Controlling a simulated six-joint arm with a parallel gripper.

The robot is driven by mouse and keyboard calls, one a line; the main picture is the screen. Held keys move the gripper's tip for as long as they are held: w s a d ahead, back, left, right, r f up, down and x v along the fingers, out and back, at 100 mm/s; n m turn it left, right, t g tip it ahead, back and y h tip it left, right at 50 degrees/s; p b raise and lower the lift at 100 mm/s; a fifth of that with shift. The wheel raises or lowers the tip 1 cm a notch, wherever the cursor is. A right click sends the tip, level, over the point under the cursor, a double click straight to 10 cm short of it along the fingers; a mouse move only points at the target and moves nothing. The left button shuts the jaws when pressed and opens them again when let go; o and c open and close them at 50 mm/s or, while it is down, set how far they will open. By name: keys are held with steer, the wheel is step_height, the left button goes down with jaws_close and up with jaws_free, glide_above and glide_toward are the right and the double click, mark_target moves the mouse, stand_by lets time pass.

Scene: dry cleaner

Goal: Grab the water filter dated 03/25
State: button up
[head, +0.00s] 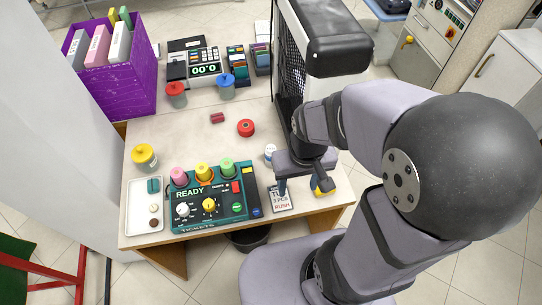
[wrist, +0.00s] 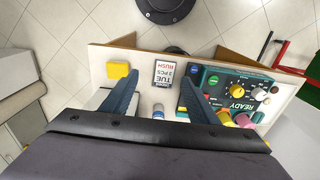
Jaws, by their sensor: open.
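No date reading 03/25 is legible in either view, so I cannot tell which thing is the water filter. A small white cylinder with a blue band (head: 270,151) stands on the table left of my gripper (head: 303,190); it also shows in the wrist view (wrist: 158,110), between the bases of my fingers. My gripper is open and empty above the table's front right part. In the wrist view, its fingertips (wrist: 161,76) stand on either side of a card reading TUE, 3 PCS, RUSH (wrist: 164,73). The card also shows in the head view (head: 282,200).
A teal ticket machine (head: 222,208) bears pink, yellow and green cylinders. A yellow block (wrist: 117,70) lies beside one finger. A red round thing (head: 245,128), lidded jars (head: 176,96), a white tray (head: 137,207) and a purple box (head: 130,80) stand around. The table's middle is mostly clear.

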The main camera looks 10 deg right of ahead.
steer(key=w+f+t+b, duration=0.1)
steer(key=w+f+t, duration=0.2)
steer(key=w+f, duration=0.1)
steer(key=w+a+f+m+t+b, duration=0.1)
steer(key=w+f+t, duration=0.2)
steer(key=w+f, duration=0.2)
steer(key=w+a+f+t+b, duration=0.1)
steer(key=w+f, duration=0.3)
steer(key=w, duration=0.4)
steer(key=shift+f+t+b, duration=0.15)
steer(key=shift+t+b, duration=0.25)
steer(key=shift+t, duration=0.5)
steer(key=shift+w+d+f+t+b, duration=0.1)
steer(key=shift+w+f+t+b, duration=0.25)
steer(key=shift+t, duration=0.45)
steer(key=shift+w+f+t, duration=0.1)
steer(key=shift+w+t, duration=0.1)
steer(key=shift+t, duration=0.5)
steer(key=shift+t+b, duration=0.3)
steer(key=shift+b, duration=0.05)
steer(key=shift+s+f+t, duration=0.15)
steer(key=shift+t, duration=0.15)
steer(key=shift+s+n+t+b, duration=0.3)
steer(key=shift+n+t+b, duration=0.2)
steer(key=shift+t+b, duration=0.1)
